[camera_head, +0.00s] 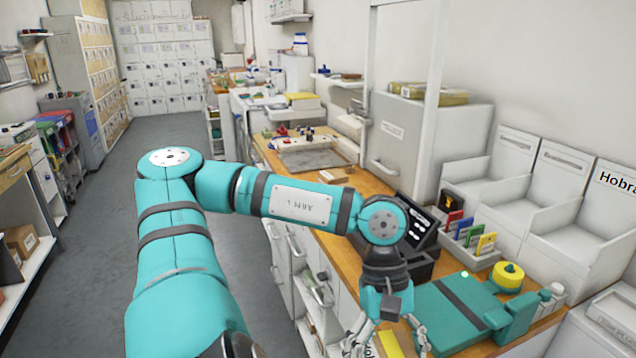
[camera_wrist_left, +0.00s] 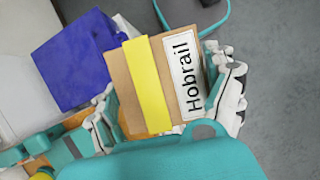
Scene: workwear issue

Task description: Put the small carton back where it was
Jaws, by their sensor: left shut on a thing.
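The small carton (camera_wrist_left: 145,85) is brown cardboard with a yellow strip and a white label reading "Hobrail". In the left wrist view it sits between the fingers of my left gripper (camera_wrist_left: 170,105), which is shut on it. In the head view my left gripper (camera_head: 388,338) is at the bottom, by the counter's front edge. I cannot tell whether the carton touches anything below. My right gripper is not in view.
White bins stand at the right; one label begins "Hobra" (camera_head: 618,180). The wooden counter (camera_head: 350,262) holds a dark screen device (camera_head: 421,228), a rack of coloured cards (camera_head: 470,238) and a yellow round item (camera_head: 508,276). A blue box (camera_wrist_left: 75,60) is near the carton. Grey floor is open at left.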

